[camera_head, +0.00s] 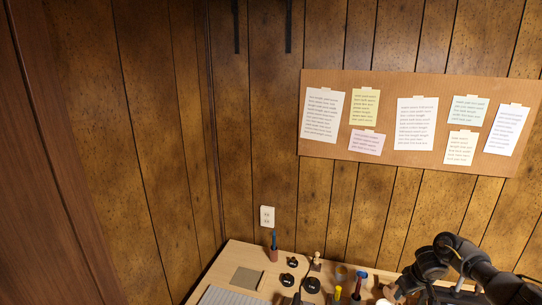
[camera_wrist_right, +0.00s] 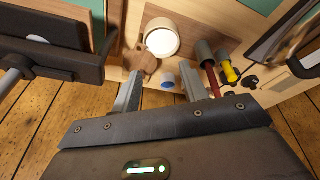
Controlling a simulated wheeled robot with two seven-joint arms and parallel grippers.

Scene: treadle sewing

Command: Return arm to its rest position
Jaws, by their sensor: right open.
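My right arm (camera_head: 452,262), black and jointed, comes in at the lower right of the head view, over the right part of the workbench. Its gripper cannot be made out there. In the right wrist view my right gripper (camera_wrist_right: 160,88) is open, its two grey fingers apart. A small blue round thing (camera_wrist_right: 168,81) shows between the fingers. I cannot tell how far below the fingers it lies. Nothing is seen gripped. My left gripper is in neither view.
The wooden workbench (camera_head: 228,262) carries a grey pad (camera_head: 247,279), a pen holder (camera_head: 273,254) and several small tools. In the wrist view a white round vessel (camera_wrist_right: 161,37) and a yellow-handled tool (camera_wrist_right: 229,70) stand near the fingers. Plank floor (camera_wrist_right: 30,125) shows below. A pinboard (camera_head: 400,86) hangs behind.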

